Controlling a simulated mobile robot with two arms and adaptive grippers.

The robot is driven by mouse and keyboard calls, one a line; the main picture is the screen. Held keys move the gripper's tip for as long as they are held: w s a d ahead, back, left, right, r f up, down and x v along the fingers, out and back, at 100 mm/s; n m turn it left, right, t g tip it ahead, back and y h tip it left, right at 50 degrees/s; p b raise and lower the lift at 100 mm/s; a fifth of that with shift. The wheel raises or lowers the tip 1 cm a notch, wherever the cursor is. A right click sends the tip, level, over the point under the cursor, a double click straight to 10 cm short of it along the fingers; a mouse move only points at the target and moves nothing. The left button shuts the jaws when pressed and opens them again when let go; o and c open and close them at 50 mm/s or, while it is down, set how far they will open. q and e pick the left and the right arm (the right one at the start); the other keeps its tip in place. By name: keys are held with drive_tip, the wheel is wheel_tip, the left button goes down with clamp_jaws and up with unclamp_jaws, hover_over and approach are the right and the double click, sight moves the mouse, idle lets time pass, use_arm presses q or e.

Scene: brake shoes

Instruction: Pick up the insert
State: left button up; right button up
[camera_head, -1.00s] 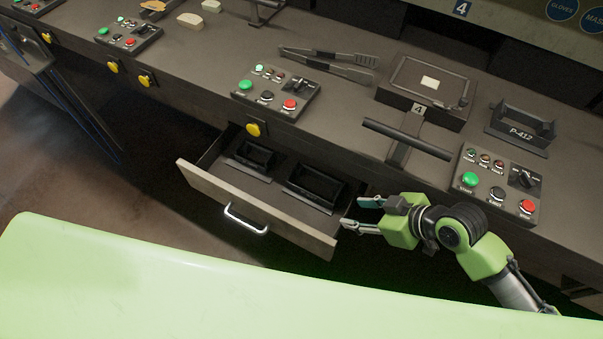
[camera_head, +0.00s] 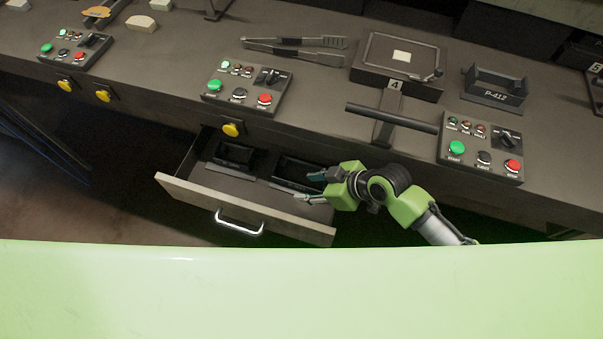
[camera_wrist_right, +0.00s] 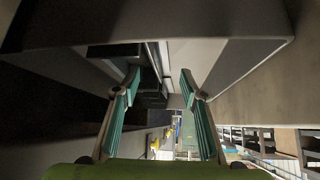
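Two black inserts lie in the open drawer (camera_head: 195,190): a left one (camera_head: 232,155) and a right one (camera_head: 291,172), partly hidden by my right gripper. A grey insert holder marked P-412 (camera_head: 494,90) stands on the bench top. My right gripper (camera_head: 308,187) is at the drawer's right end, its fingers pointing left toward the right insert. In the right wrist view its two teal-padded fingers (camera_wrist_right: 161,80) are spread apart with nothing held between them. Dark block shapes (camera_wrist_right: 150,88) show beyond the left finger. My left gripper is not in view.
The drawer's front panel with a metal handle (camera_head: 239,222) sticks out below the bench. On the bench stand button panels (camera_head: 247,90), tongs (camera_head: 293,47), a black fixture marked 4 (camera_head: 398,66) and a dark bar (camera_head: 392,117). Yellow knobs (camera_head: 232,129) line the bench edge.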

sight(291, 187)
drive_tip(key=shift+p+x, duration=0.3)
drive_tip(key=shift+x, duration=2.55)
clamp_jaws()
drive_tip(key=shift+w+r, duration=0.1)
drive_tip(key=shift+r, duration=0.05)
